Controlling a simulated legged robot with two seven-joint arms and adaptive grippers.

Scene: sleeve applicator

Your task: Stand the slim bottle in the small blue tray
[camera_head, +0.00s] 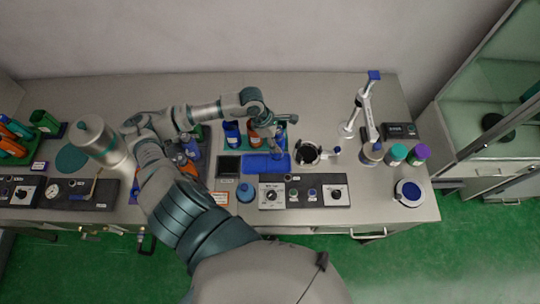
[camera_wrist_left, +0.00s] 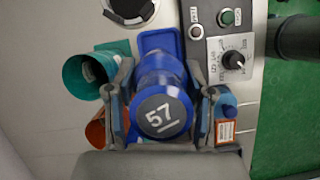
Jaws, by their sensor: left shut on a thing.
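The slim bottle, dark blue with a grey cap marked 57 (camera_wrist_left: 158,112), is between the fingers of my left gripper (camera_wrist_left: 163,118) in the left wrist view. The gripper is shut on it. In the head view my left gripper (camera_head: 273,127) is at the back of the small blue tray (camera_head: 256,164), with the blue bottle (camera_head: 281,139) partly hidden by it. The tray also shows beyond the bottle in the left wrist view (camera_wrist_left: 160,40). I cannot tell whether the bottle touches the tray. My right gripper is not in view.
A blue container (camera_head: 232,134) and an orange one (camera_head: 253,139) stand left of the gripper. A control panel (camera_head: 304,193) lies in front of the tray. A black round holder (camera_head: 307,153) and a white jointed stand (camera_head: 364,108) are to the right.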

